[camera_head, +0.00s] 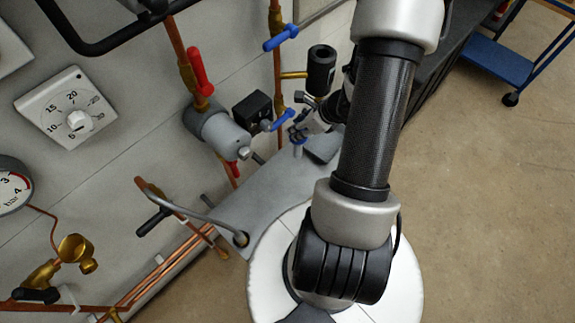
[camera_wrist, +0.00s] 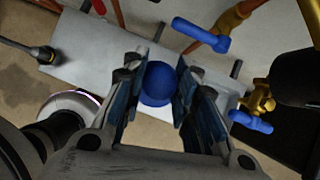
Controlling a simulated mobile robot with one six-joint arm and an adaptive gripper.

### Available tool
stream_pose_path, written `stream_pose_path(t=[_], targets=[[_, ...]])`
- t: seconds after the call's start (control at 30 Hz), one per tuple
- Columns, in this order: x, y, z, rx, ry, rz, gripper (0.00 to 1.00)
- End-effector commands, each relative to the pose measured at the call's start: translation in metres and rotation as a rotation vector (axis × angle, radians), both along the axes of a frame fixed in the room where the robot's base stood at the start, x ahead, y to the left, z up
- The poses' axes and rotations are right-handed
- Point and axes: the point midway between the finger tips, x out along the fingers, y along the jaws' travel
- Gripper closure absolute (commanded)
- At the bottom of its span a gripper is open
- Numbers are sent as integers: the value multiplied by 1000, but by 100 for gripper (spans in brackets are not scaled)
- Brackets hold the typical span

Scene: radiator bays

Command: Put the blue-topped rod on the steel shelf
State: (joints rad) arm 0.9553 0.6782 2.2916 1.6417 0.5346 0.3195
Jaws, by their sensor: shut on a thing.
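The blue-topped rod shows in the wrist view as a round blue top (camera_wrist: 158,84) between my two fingers. My gripper (camera_wrist: 160,92) is shut on it. In the head view the blue top (camera_head: 298,134) sits at my gripper (camera_head: 307,130), with a short grey length below it. The steel shelf (camera_head: 262,192) is a grey plate along the wall; it also shows in the wrist view (camera_wrist: 85,58). The rod is over the shelf's far end in the head view. I cannot tell whether its lower end touches the shelf; the wrist view hides that end.
Copper pipes, a red-handled valve (camera_head: 200,72), blue valve handles (camera_head: 281,37) and a black cylinder (camera_head: 321,68) crowd the wall near my gripper. Open floor (camera_head: 490,200) lies right; a blue cart (camera_head: 497,60) stands beyond.

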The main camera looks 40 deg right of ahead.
Motion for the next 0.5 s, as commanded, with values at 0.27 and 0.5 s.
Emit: stream_pose_path(t=[0.27, 0.5], targets=[[-1, 1, -77, 5, 2, -1, 100], [0, 1, -133, 4, 1, -1, 100]])
